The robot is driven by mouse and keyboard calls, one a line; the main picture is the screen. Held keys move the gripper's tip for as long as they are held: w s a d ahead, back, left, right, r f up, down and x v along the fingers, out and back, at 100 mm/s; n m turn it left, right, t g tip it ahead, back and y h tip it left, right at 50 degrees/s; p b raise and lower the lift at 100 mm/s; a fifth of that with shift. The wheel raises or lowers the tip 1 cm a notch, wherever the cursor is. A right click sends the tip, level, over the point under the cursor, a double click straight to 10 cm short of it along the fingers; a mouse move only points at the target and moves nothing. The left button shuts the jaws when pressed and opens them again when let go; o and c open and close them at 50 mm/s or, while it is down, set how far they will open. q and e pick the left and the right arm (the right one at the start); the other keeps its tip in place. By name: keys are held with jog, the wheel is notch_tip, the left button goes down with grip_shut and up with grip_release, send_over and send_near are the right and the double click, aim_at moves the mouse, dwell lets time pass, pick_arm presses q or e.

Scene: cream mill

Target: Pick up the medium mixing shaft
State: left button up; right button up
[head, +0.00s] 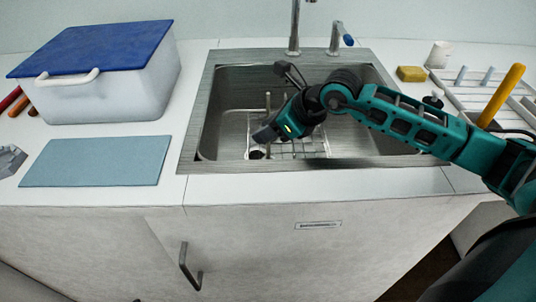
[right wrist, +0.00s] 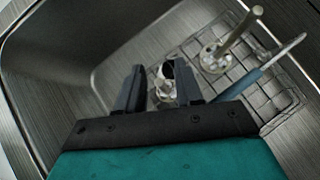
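My right gripper (head: 262,138) reaches down into the sink over the wire rack. In the right wrist view its two fingers (right wrist: 159,68) stand apart. A pale metal piece, probably a mixing shaft (right wrist: 164,86), shows between and beyond them; I see no clear grip on it. A second metal shaft (right wrist: 234,36), with a round hub and a long rod, stands tilted in the picture to the right of the fingers. A rod in the rack also shows in the head view (head: 267,103). I cannot tell which shaft is the medium one. My left gripper is out of view.
The sink (head: 229,122) has steep walls around the wire rack (head: 312,146). A blue-handled tool (right wrist: 243,84) lies on the rack. The faucet (head: 294,30) rises behind. A blue-lidded white box (head: 105,97) and blue mat (head: 97,162) are left; a drying rack (head: 466,97) and yellow sponge (head: 411,74) are right.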

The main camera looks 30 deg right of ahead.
jog(key=shift+c, duration=0.4)
grip_shut()
